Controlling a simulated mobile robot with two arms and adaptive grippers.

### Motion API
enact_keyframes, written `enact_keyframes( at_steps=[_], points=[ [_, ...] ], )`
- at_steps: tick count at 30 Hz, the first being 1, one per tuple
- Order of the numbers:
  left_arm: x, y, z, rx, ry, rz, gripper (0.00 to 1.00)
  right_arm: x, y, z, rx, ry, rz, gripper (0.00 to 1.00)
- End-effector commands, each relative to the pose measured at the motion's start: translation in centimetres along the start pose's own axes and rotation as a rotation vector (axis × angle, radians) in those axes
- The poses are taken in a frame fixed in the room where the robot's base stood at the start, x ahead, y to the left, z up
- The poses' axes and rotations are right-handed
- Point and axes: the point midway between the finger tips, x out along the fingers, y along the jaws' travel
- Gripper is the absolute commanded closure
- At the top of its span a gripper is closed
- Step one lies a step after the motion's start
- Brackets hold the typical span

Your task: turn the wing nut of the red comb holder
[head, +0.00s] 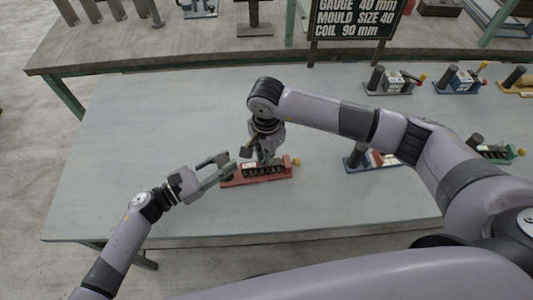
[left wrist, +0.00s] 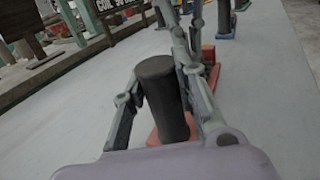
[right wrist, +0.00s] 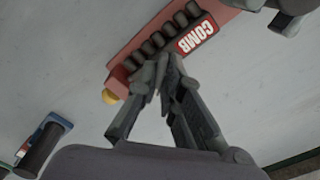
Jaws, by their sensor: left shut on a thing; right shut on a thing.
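The red comb holder (head: 258,182) lies on the grey-blue table, with a row of dark teeth and a white COMB label (right wrist: 197,36). A yellow knob (right wrist: 110,97) sits at one end; it also shows in the head view (head: 296,162). My left gripper (head: 228,166) is shut around the dark upright post (left wrist: 165,100) at the holder's left end. I cannot clearly make out the wing nut.
A blue-based holder (head: 352,163) stands to the right, partly behind my right arm. A green holder (head: 512,153) and several others stand farther right and back. The table's left side is clear.

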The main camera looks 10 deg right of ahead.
Motion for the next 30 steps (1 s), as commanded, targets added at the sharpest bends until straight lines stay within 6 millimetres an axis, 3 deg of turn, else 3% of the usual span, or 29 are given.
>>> enact_keyframes(
  at_steps=[17, 30],
  points=[
    [-0.01, 0.02, -0.03, 0.000, 0.001, 0.001, 1.00, -0.04, -0.02, -0.04, 0.036, 0.000, 0.000, 1.00],
    [-0.01, 0.03, -0.03, 0.000, 0.001, 0.001, 1.00, -0.07, -0.13, -0.10, 0.347, 0.001, -0.002, 1.00]
  ],
)
